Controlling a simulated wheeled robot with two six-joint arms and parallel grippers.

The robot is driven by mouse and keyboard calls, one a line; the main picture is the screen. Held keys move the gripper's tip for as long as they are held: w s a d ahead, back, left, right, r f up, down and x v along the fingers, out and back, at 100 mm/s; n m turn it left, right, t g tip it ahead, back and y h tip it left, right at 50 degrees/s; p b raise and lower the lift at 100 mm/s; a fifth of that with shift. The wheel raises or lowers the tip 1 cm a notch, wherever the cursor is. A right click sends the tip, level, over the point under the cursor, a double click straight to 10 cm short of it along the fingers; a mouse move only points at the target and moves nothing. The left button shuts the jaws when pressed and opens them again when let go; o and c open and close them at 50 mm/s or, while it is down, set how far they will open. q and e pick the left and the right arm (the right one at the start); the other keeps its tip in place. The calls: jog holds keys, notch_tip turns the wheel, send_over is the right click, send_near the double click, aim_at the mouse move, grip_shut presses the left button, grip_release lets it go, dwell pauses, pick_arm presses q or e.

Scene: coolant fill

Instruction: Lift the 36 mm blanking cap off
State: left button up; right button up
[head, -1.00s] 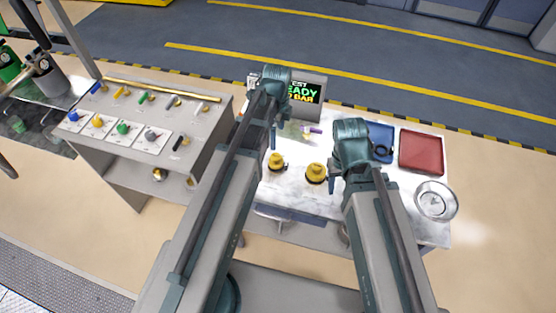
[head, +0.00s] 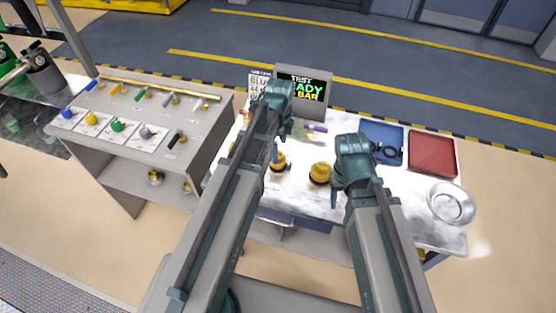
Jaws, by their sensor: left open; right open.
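Two yellow caps sit on the white worktable, a left one (head: 278,162) and a right one (head: 320,173). A bit of a third yellow part (head: 233,148) shows left of my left arm, mostly hidden by it. I cannot tell by size which one is the 36 mm cap. I see neither gripper holding anything.
A test screen (head: 303,88) stands at the table's back. A grey bench (head: 190,140) with coloured fittings stands left.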

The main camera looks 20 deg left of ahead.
pick_arm(q)
jog(key=f+b, duration=0.5)
jog(key=shift+s+a+f, duration=0.1)
jog(key=shift+a+f, duration=0.05)
jog(key=shift+a, duration=0.1)
jog(key=shift+c, duration=0.2)
